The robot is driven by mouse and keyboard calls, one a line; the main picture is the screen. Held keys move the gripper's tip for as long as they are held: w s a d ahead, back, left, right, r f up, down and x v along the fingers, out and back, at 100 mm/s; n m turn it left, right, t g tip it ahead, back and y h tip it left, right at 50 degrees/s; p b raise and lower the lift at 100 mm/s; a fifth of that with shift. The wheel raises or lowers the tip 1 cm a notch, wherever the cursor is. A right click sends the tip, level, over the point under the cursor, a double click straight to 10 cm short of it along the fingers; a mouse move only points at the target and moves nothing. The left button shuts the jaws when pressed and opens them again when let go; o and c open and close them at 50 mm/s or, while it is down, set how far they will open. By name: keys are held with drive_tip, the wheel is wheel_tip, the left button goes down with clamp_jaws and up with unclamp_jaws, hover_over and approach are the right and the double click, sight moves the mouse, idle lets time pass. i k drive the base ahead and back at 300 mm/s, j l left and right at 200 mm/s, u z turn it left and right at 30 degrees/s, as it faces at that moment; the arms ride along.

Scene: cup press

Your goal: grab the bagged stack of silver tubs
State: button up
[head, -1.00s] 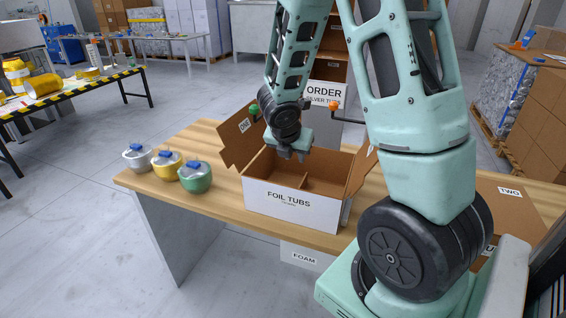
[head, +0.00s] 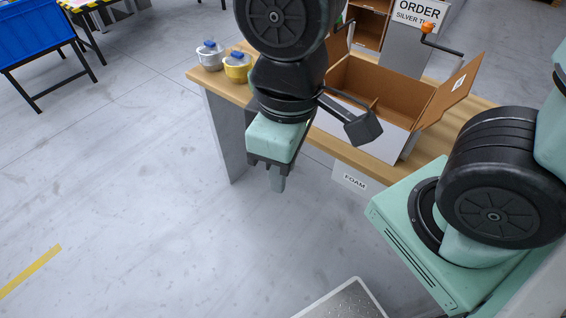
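The bagged stack of silver tubs (head: 210,56) stands at the left end of the wooden table (head: 345,153), with a blue closure on top. A yellow bagged stack (head: 237,67) stands just right of it. Only a sliver of the green stack shows behind my arm. My gripper (head: 277,182) points down over the floor in front of the table, apart from the silver stack and to its lower right. Nothing shows held in it. The gap between its fingers cannot be made out from this angle.
An open cardboard box (head: 375,90) stands on the table, its front partly behind my arm. A sign reading ORDER SILVER TUBS (head: 418,14) stands behind it. The floor at left is clear up to a blue bin (head: 35,38).

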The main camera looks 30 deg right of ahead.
sight(210, 54)
drive_tip(key=i+j+z, duration=0.3)
drive_tip(key=i+j, duration=0.2)
drive_tip(key=i+j+z, duration=0.3)
drive_tip(key=i+j, duration=0.15)
drive_tip(key=j, duration=0.2)
drive_tip(key=i+j+z, duration=0.15)
drive_tip(key=j, duration=0.25)
drive_tip(key=i+j+z, duration=0.15)
drive_tip(key=j, duration=0.2)
drive_tip(key=i+j+z, duration=0.15)
drive_tip(key=j, duration=0.25)
drive_tip(key=i, duration=0.05)
